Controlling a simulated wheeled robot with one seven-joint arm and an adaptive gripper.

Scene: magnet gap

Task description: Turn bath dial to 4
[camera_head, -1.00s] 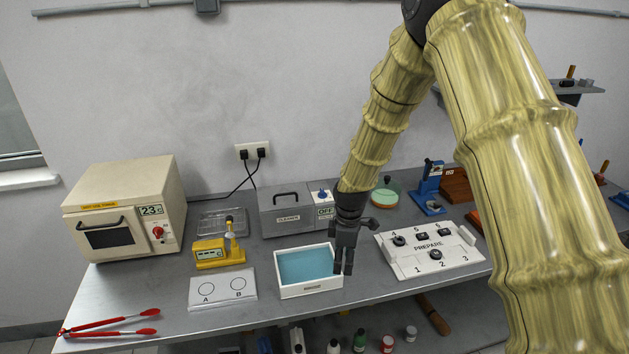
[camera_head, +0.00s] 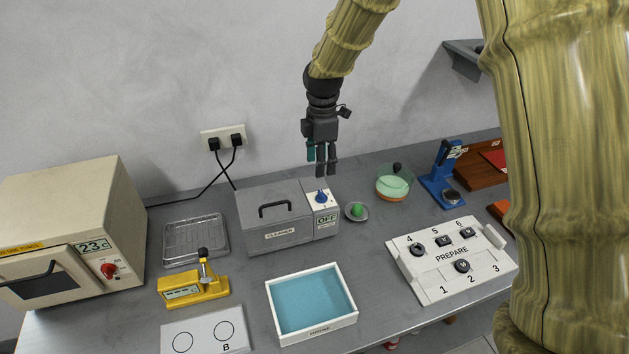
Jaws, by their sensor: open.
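The grey bath labelled CLEANER (camera_head: 275,222) stands at the back middle of the bench, with a black handle on its lid. Its blue dial (camera_head: 321,196) sits on the white top panel at its right end, above a display reading OFF (camera_head: 326,219). The dial's marks are too small to read. My gripper (camera_head: 326,172) points down, open and empty, in the air just above the dial and apart from it. The dial is not hidden by the fingers.
A blue-floored white tray (camera_head: 352,318) is in front of the bath. A green item on a small dish (camera_head: 357,211) and a glass bowl (camera_head: 394,182) are to the right. The PREPARE board (camera_head: 410,272) is at front right, a wire basket (camera_head: 195,240) at left.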

